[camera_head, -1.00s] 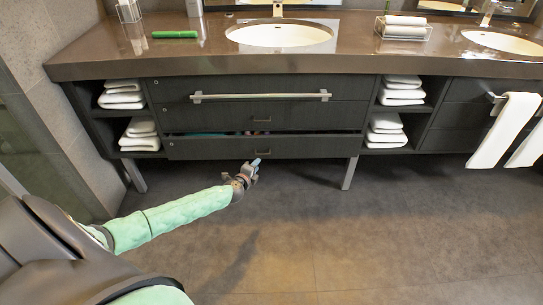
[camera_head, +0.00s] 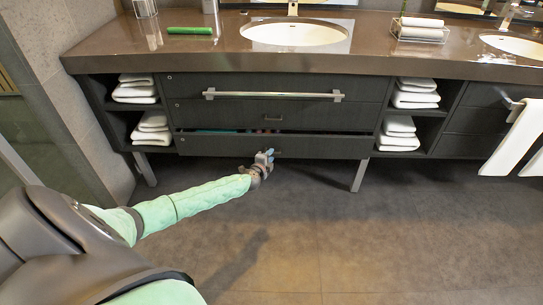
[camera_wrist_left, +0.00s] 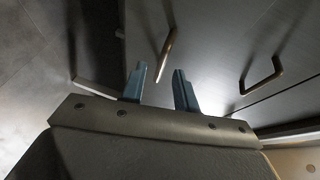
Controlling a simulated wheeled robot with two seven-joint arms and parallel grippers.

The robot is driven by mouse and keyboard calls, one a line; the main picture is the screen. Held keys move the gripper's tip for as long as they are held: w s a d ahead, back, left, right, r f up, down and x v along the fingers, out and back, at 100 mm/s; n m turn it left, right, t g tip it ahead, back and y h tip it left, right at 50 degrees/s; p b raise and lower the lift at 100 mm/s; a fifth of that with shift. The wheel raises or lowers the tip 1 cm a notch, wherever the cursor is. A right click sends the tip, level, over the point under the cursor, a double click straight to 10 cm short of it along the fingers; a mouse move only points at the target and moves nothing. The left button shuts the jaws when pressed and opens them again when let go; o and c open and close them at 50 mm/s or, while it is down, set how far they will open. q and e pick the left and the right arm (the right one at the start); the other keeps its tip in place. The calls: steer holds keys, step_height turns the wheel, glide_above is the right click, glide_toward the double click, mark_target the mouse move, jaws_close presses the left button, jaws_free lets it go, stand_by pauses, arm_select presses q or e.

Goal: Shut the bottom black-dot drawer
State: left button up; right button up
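The bottom drawer (camera_head: 220,146) of the dark vanity is partly pulled out, and a narrow gap at its top shows some coloured items inside. Its small handle (camera_head: 278,152) is just right of my left gripper (camera_head: 265,157), which overlaps the lower part of the drawer front. In the left wrist view, the gripper's two blue fingers (camera_wrist_left: 160,88) are apart with nothing between them. A handle (camera_wrist_left: 166,55) appears just beyond the fingertips, and another handle (camera_wrist_left: 262,75) is to the right. Contact with the drawer cannot be told. The black dot cannot be made out. My right gripper is not in view.
The middle drawer (camera_head: 225,113) and the top drawer (camera_head: 230,84) look shut; a long bar handle (camera_head: 272,95) crosses the top one. Folded towels (camera_head: 152,128) fill shelves on both sides. A vanity leg (camera_head: 359,173) stands at right. The floor (camera_head: 330,235) in front is clear.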

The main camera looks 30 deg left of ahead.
arm_select(q)
steer(key=shift+x, duration=1.05)
jaws_close()
